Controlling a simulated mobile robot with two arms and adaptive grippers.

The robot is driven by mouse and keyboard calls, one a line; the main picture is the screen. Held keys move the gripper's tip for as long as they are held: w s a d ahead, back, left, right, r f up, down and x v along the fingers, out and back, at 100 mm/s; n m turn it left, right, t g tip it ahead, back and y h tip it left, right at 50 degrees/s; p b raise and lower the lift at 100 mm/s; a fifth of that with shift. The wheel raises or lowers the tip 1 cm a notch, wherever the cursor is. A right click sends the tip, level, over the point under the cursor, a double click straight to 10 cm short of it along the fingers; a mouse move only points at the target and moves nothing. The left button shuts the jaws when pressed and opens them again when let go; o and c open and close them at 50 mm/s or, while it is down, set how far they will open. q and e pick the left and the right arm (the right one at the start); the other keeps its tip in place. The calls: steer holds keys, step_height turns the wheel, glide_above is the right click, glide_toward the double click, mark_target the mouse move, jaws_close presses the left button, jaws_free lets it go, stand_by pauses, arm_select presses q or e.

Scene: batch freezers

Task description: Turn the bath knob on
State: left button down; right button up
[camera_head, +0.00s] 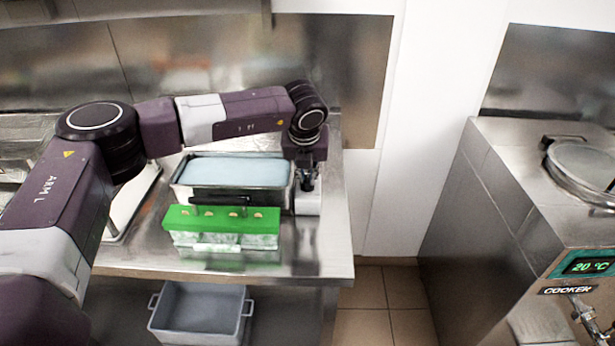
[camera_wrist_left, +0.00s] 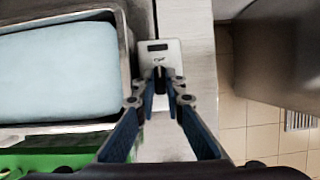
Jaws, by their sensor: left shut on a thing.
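The bath (camera_head: 181,192) is a metal tub full of pale blue liquid on the steel table; its rim also shows in the left wrist view (camera_wrist_left: 124,52). At its right end is a light grey control box (camera_head: 308,205), which has a small dark display in the left wrist view (camera_wrist_left: 172,50). My left gripper (camera_head: 307,184) reaches down over this box. In the left wrist view its fingertips (camera_wrist_left: 160,92) are closed around the small dark knob (camera_wrist_left: 159,73) below the display. The fingers partly hide the knob, so its turn angle cannot be told. My right gripper is not in view.
A green-topped rack (camera_head: 222,220) with clear moulds stands in front of the bath. A grey bin (camera_head: 200,312) is under the table (camera_head: 325,262). A cooker (camera_head: 500,220) with a 20 °C display stands at the right, across a floor gap.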

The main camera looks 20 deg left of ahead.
arm_select(q)
steer(key=shift+a+f+m+h+b, duration=0.1)
steer(key=shift+f+m+h+b, duration=0.2)
steer(key=shift+m+b, duration=0.7)
steer(key=shift+m+h+b, duration=0.4)
steer(key=shift+m+b, duration=0.4)
steer(key=shift+b, duration=0.05)
steer(key=shift+a+r+m+h+b, duration=0.15)
steer(key=shift+m+h+b, duration=0.25)
steer(key=shift+m, duration=0.5)
steer(key=shift+r+m+h+b, duration=0.1)
steer(key=shift+m+h+b, duration=0.2)
steer(key=shift+m, duration=0.6)
steer(key=shift+m+h, duration=0.3)
steer(key=shift+m, duration=0.6)
steer(key=m+g, duration=0.1)
steer(key=m, duration=0.1)
steer(key=shift+w+r+m+h, duration=0.1)
steer(key=shift+r+m+h, duration=0.05)
steer(key=shift+m+h, duration=0.2)
steer(key=m+g+p, duration=0.1)
steer(key=m, duration=0.1)
steer(key=m+h+p, duration=0.1)
steer(key=m, duration=0.2)
steer(key=shift+w+a+m+g, duration=0.15)
steer(key=shift+m+g, duration=0.2)
steer(key=shift+g, duration=0.05)
